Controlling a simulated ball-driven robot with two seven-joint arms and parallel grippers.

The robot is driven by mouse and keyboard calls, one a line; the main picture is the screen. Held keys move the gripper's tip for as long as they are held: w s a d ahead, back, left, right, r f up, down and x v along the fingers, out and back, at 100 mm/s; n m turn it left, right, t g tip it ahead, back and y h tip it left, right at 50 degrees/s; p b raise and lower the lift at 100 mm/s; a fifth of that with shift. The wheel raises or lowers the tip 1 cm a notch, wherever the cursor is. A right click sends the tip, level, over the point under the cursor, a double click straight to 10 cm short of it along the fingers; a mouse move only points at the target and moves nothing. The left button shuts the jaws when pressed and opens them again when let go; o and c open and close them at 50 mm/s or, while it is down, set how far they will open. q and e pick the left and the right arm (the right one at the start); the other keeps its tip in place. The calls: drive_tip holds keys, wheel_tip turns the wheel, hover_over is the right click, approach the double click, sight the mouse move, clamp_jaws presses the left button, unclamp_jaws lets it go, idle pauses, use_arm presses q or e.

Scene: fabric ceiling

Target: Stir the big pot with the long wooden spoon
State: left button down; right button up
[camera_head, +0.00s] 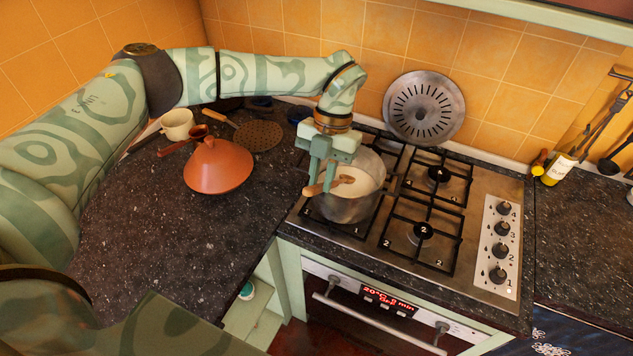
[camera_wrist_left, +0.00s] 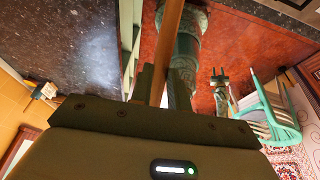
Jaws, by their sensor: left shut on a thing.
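The big pot (camera_head: 349,209) is a steel pot on the front left burner of the hob, with pale, creamy contents. My left gripper (camera_head: 322,186) points down at the pot's left rim and is shut on the long wooden spoon (camera_head: 313,190). The handle sticks out to the left of the jaws, and a brown wooden part shows over the pale contents. The jaws partly hide the spoon and the rim. In the left wrist view the wooden handle (camera_wrist_left: 170,45) runs up from the jaws.
A terracotta tagine (camera_head: 217,168), a cream saucepan (camera_head: 177,124) and a perforated skimmer (camera_head: 258,136) stand left of the hob. A round perforated lid (camera_head: 423,108) leans on the tiles behind. A bottle (camera_head: 559,168) stands at the right. The front left worktop is clear.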

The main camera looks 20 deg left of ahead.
use_arm(q)
drive_tip(key=w+f+b, duration=0.3)
drive_tip(key=shift+w+d+f, duration=0.1)
drive_tip(key=shift+w+f, duration=0.1)
drive_tip(key=shift+w, duration=0.05)
drive_tip(key=shift+w+f+b, duration=0.5)
drive_tip(key=shift+w+b, duration=0.3)
drive_tip(key=shift+b, duration=0.2)
